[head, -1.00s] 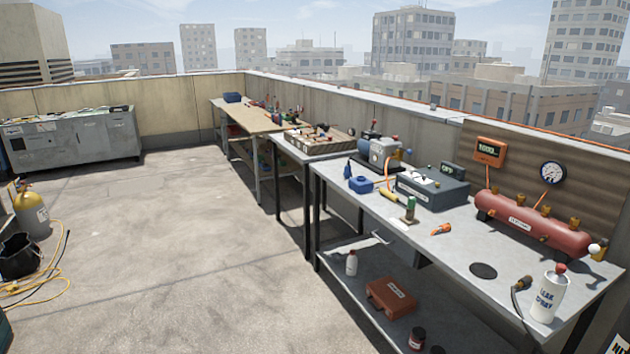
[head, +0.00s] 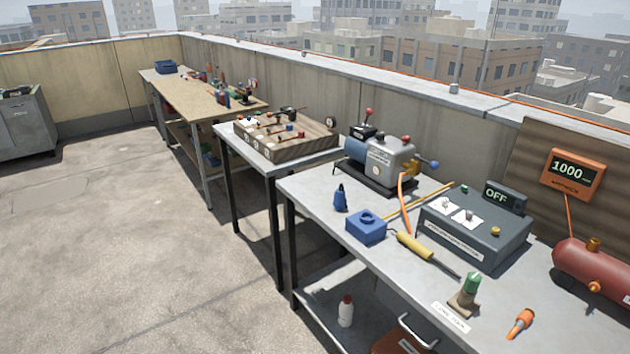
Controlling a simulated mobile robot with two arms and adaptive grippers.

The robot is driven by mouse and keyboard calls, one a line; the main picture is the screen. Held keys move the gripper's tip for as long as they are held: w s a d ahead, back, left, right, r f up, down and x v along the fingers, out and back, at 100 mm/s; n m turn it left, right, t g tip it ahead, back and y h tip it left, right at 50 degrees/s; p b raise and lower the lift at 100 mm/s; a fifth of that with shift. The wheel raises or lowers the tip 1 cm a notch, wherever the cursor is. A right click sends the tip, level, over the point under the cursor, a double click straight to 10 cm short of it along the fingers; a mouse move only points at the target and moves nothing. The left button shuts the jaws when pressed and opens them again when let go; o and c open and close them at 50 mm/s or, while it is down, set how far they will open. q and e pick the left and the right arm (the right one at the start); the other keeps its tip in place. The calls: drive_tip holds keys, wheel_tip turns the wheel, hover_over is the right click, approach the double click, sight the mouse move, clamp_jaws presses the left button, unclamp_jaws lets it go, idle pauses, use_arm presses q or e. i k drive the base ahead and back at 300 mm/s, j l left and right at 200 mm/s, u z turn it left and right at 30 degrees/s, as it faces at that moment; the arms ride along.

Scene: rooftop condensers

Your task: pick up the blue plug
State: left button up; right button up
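A small dark-blue tapered piece (head: 340,198), which looks like the blue plug, stands upright near the left edge of the grey metal bench (head: 320,232). Neither of my grippers shows in the head view.
A yellow-handled tool (head: 414,246) lies by the grey OFF box (head: 474,230). A green-topped piece (head: 468,290) stands on a labelled spot, with an orange piece (head: 521,322) beside it. A red tank (head: 592,268) is at right. Open floor lies left.

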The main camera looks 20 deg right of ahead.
sight(339, 202)
drive_tip(key=i+z, duration=0.1)
drive_tip(key=i, duration=0.4)
drive_tip(key=i+j+z, duration=0.1)
drive_tip(key=i, duration=0.35)
